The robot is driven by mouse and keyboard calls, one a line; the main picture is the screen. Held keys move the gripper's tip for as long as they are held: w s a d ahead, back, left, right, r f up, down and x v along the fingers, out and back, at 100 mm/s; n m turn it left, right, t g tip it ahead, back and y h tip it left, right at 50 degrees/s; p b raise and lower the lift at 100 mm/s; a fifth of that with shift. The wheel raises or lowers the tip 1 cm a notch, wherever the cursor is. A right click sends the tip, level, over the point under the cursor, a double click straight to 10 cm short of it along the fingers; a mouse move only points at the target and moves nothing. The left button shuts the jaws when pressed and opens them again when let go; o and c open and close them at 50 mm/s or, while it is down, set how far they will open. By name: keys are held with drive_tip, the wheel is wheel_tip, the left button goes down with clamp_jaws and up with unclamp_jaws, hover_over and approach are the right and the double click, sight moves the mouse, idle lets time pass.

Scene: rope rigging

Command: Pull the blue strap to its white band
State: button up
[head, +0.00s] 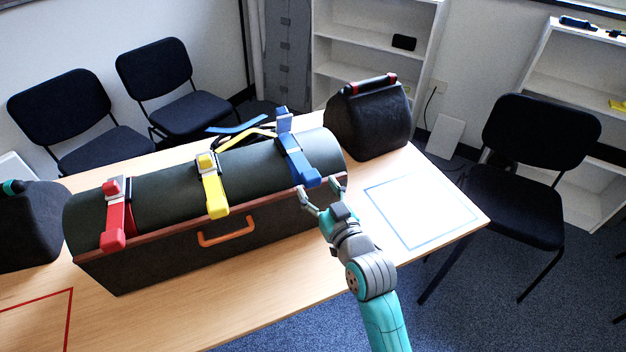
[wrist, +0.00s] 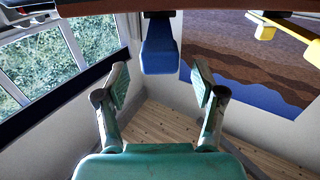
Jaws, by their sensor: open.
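The blue strap (head: 298,160) runs over the right end of a dark green roll on a long dark case. Its thick blue end tab (head: 309,180) hangs at the case's front edge. The tab also shows in the wrist view (wrist: 158,50), top centre. My gripper (head: 321,190) is open and empty just in front of the tab. In the wrist view its fingers (wrist: 160,83) are spread on either side below the tab, apart from it.
A yellow strap (head: 214,190) and a red strap (head: 115,220) cross the roll further left. An orange handle (head: 227,233) sticks out from the case (head: 150,265). A black bag (head: 368,125) stands behind right. A blue-outlined table area (head: 420,212) is clear.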

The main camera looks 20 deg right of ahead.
drive_tip(key=s, duration=0.8)
drive_tip(key=shift+d, duration=0.2)
drive_tip(key=s+f+m+g+h, duration=0.1)
drive_tip(key=s+f, duration=0.4)
drive_tip(key=s, duration=0.3)
drive_tip(key=s+f+g, duration=0.1)
drive_tip(key=s+f, duration=0.4)
drive_tip(key=s, duration=0.3)
drive_tip(key=s+a+g, duration=0.1)
drive_tip(key=s, duration=1.9)
